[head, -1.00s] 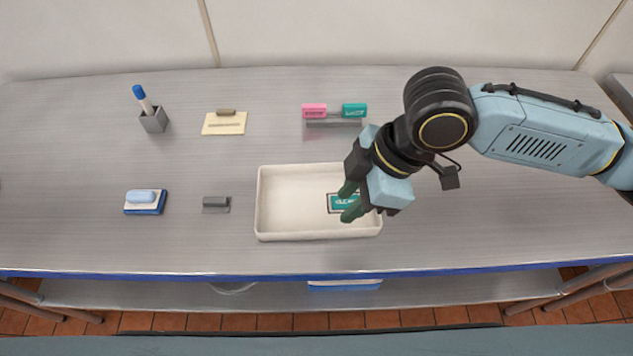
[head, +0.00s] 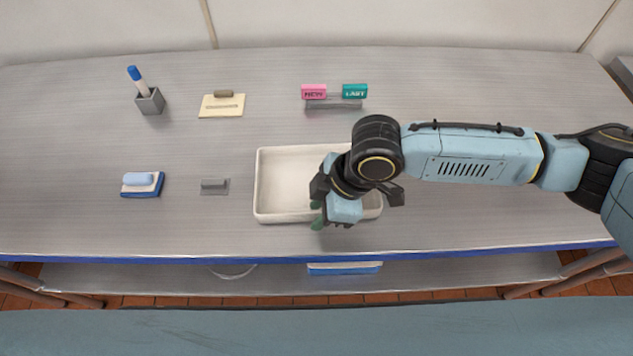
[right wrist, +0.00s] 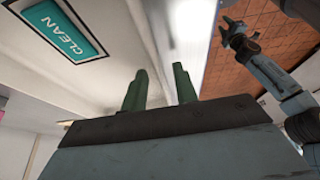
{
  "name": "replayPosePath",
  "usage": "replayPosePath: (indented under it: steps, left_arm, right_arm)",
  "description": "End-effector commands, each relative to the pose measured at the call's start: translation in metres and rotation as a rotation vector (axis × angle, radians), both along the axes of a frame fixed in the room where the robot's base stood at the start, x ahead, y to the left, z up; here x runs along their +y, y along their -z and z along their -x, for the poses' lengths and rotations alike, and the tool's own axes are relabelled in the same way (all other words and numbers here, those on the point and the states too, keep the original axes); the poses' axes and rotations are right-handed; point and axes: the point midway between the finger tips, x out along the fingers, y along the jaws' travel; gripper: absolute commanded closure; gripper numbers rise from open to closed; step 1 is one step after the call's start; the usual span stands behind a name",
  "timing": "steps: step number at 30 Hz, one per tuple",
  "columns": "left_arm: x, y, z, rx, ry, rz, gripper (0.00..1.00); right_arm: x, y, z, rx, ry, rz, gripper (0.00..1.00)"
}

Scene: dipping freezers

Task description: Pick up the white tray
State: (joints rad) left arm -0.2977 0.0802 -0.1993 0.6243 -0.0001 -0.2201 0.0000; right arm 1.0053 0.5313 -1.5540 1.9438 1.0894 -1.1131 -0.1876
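The white tray (head: 262,190) lies on the metal table in the middle of the head view. My right gripper (head: 317,215) is over its front part, with the green fingertips near the front wall. The arm hides the tray's right part. In the right wrist view the tray's inside (right wrist: 60,85) fills the left, with a teal CLEAN label (right wrist: 64,28). The right gripper's green fingers (right wrist: 160,80) are apart, near the tray wall; whether they touch it I cannot tell. My left gripper (right wrist: 238,38) shows small in the right wrist view, its fingers apart and empty.
A pink block (head: 314,92) and a teal block (head: 355,91) stand behind the tray. The blue front edge (head: 200,259) is close.

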Motion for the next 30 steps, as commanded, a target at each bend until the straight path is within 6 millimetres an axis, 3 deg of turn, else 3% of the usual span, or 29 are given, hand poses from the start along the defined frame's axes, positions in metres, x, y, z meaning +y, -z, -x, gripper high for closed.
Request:
replayPosePath:
  steps: [9,16,30]
  left_arm:
    - [0.0003,0.0008,0.0015,0.003,0.001,-0.001,0.64]
    - [0.0005,0.0009,0.0026,0.005,0.001,-0.001,0.64]
    - [0.0004,0.0002,0.0041,0.007,0.001,-0.001,0.64]
  right_arm:
    - [0.0026,0.0064,0.0006,0.000,0.000,0.000,0.71]
    - [0.0024,0.0061,0.0005,0.000,0.000,0.000,1.00]
    - [0.0029,-0.0001,-0.0002,-0.003,-0.001,-0.002,1.00]
